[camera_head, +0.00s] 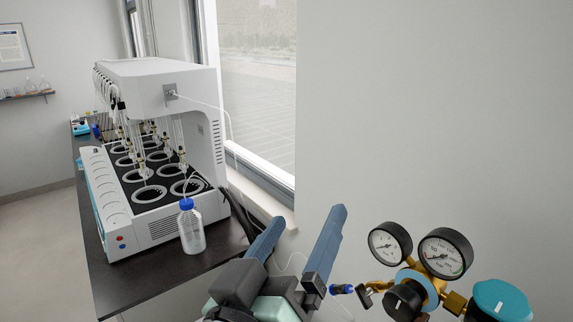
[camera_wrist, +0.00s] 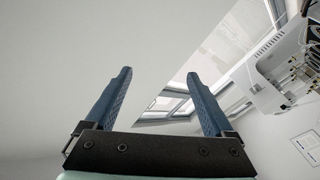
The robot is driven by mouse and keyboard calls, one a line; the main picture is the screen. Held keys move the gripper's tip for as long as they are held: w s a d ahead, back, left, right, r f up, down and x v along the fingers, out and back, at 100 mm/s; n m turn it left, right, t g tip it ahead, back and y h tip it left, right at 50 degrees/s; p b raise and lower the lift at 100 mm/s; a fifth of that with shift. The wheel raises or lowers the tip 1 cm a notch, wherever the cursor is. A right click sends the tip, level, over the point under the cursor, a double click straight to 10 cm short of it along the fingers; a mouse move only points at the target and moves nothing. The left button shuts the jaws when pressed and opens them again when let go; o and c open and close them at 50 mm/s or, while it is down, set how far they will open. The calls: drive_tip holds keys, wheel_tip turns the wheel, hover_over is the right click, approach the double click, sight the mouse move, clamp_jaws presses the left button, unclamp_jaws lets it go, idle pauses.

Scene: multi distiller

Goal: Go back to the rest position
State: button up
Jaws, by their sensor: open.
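My gripper (camera_head: 297,232) shows at the lower middle of the head view, its two blue fingers spread apart and pointing up. It is open, with nothing between the fingers. In the wrist view my gripper (camera_wrist: 162,98) is also open and empty, with the pale wall and a window behind it. It is in front of the bench and to the left of the gas regulator (camera_head: 425,262) as the head view shows it. The regulator has two round gauges, brass fittings and teal parts.
A white multi-position distiller (camera_head: 160,85) stands on a dark bench (camera_head: 150,285) at the left. A clear bottle with a blue cap (camera_head: 191,232) stands at its near right corner. A window (camera_head: 257,80) is behind. Open floor (camera_head: 35,235) shows at the far left.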

drive_tip(key=s+r+t+y, duration=0.3)
drive_tip(key=r+t, duration=0.2)
drive_tip(key=r, duration=0.6)
drive_tip(key=s+a+r+m+t+y, duration=0.1)
drive_tip(key=s+r+t+y, duration=0.2)
drive_tip(key=r, duration=0.8)
drive_tip(key=shift+s+a+r+t+y+b, duration=0.2)
drive_tip(key=shift+s+t+y+b, duration=0.1)
drive_tip(key=shift+t+y, duration=0.55)
